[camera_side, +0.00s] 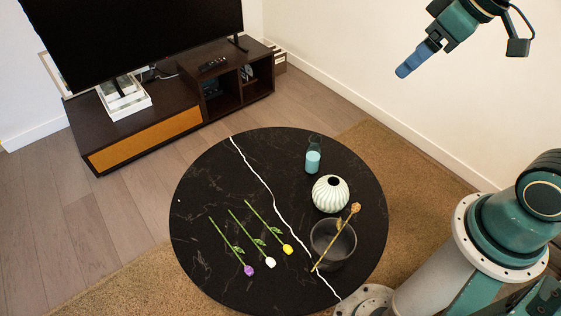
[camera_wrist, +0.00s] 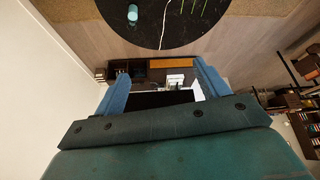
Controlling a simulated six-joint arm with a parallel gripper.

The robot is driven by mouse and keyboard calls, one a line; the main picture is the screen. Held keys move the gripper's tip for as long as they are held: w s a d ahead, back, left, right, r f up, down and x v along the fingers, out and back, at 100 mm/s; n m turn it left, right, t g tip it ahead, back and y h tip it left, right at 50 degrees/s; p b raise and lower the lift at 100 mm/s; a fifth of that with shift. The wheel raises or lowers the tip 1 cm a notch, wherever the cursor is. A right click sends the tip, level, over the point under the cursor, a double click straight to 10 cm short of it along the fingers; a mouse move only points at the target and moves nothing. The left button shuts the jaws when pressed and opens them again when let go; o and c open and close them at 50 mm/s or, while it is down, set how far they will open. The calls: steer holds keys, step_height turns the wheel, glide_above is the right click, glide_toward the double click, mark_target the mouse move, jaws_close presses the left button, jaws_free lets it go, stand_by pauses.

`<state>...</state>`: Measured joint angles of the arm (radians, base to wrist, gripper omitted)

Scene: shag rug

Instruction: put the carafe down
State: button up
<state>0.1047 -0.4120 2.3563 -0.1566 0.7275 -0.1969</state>
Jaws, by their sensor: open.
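The carafe (camera_side: 313,160), with pale blue liquid in its lower part, stands upright on the round black table (camera_side: 205,180) near its far right edge. It also shows in the wrist view (camera_wrist: 132,14) at the top. My gripper (camera_side: 404,71) is raised high at the upper right, well away from the carafe and table. In the wrist view its two blue fingers (camera_wrist: 162,78) are spread apart with nothing between them.
A pale ribbed vase (camera_side: 330,194) stands beside the carafe. A dark bowl (camera_side: 322,238) holds a leaning flower (camera_side: 340,228). Purple, white and yellow tulips (camera_side: 241,240) lie at the table's left. A TV stand (camera_side: 150,120) is behind. The space around my gripper is clear.

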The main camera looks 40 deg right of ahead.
steer(key=s+m, duration=0.2)
steer(key=s, duration=0.7)
steer(key=shift+s+d+m+h, duration=0.2)
steer(key=shift+m+h, duration=0.1)
steer(key=shift+h, duration=0.1)
steer(key=shift+o, duration=0.4)
steer(key=shift+w, duration=0.15)
